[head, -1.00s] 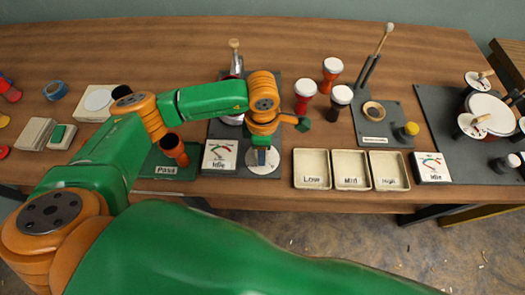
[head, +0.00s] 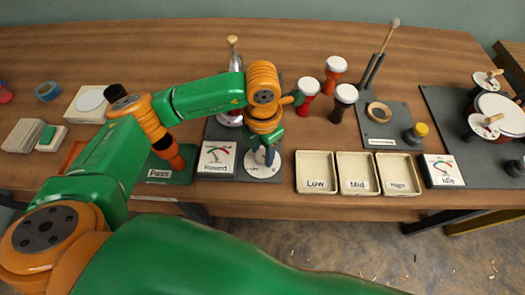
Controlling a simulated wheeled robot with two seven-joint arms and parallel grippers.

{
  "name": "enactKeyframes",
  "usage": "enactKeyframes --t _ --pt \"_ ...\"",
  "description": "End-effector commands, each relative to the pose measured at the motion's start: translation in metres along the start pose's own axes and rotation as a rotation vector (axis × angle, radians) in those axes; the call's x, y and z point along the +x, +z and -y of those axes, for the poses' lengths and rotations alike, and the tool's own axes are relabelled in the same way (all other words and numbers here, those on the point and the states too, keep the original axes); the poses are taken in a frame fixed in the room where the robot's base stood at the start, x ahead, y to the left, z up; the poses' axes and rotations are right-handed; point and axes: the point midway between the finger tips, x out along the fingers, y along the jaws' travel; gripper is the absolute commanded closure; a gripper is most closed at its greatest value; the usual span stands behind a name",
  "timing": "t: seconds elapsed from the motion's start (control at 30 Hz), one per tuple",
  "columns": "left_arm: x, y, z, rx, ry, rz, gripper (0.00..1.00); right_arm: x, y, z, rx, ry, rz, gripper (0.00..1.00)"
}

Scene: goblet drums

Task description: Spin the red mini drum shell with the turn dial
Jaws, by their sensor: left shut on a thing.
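My left gripper (head: 266,156) points down at the white turn dial (head: 258,173) at the front of a dark grey station, shut on the dial's knob, which the fingers mostly hide. Behind my wrist on that station is a partly hidden silver and reddish piece (head: 230,118) under an upright wooden-topped rod (head: 233,45). I cannot tell clearly whether it is the red mini drum shell. A gauge card (head: 217,158) left of the dial reads what looks like "Round". My right gripper is not in view.
Red (head: 308,88), orange-red (head: 334,70) and black (head: 341,103) drums stand right of my wrist. Trays labelled Low (head: 315,187), Mid (head: 358,187) and High (head: 399,189) line the front edge. A orange-red drum shell (head: 170,157) is on the green tray (head: 158,175).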

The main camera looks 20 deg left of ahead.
Motion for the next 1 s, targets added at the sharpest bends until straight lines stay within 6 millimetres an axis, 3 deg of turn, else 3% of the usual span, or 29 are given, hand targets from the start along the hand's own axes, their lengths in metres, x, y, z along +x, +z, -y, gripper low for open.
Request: enactKeyframes --t 0.63,0.67,0.77,1.0 --pt "0.0020 -0.0015 0.0012 -0.047 -0.003 -0.007 1.00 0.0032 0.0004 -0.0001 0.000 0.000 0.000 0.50" --pt "0.0020 -0.0015 0.0012 -0.047 -0.003 -0.007 0.51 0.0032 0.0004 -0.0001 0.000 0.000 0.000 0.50" --pt "0.0017 -0.0012 0.0010 -0.047 -0.002 -0.005 0.24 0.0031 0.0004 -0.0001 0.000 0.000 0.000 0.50" --pt "0.0008 -0.0006 0.0005 -0.047 -0.001 -0.003 0.23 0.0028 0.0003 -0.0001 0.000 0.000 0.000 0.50"
